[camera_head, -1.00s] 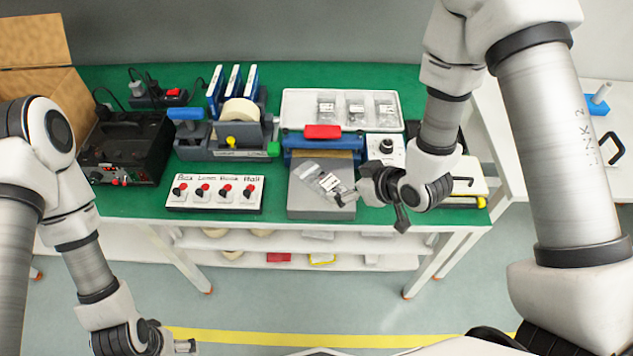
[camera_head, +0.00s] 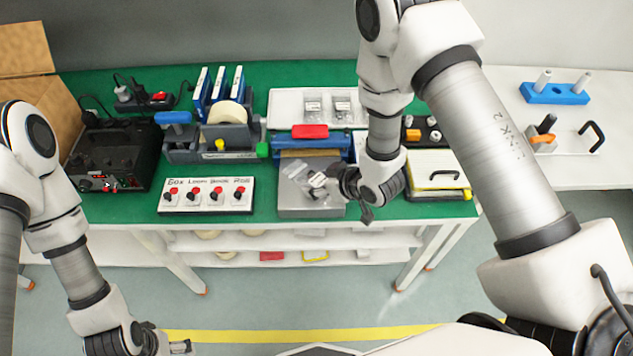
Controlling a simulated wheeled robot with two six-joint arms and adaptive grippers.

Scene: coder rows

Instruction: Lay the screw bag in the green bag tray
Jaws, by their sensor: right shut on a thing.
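The screw bag (camera_head: 317,182) is a small clear bag with a pale label and dark contents. It shows over the grey plate (camera_head: 297,208) in front of the blue sealer. My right gripper (camera_head: 343,184) is shut on the bag's right end; I cannot tell whether the bag touches the plate. My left gripper (camera_head: 178,347) is low at the left, in front of the bench and away from the bag; its jaws are too small to judge. I cannot make out a green bag tray in this view.
A white tray (camera_head: 277,110) with several bags stands behind the blue sealer (camera_head: 285,141). A switch panel (camera_head: 206,196) and tape dispenser (camera_head: 222,140) stand left. A yellow-edged case (camera_head: 438,176) is right of my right gripper. A white side table (camera_head: 520,105) holds a blue peg block (camera_head: 555,93).

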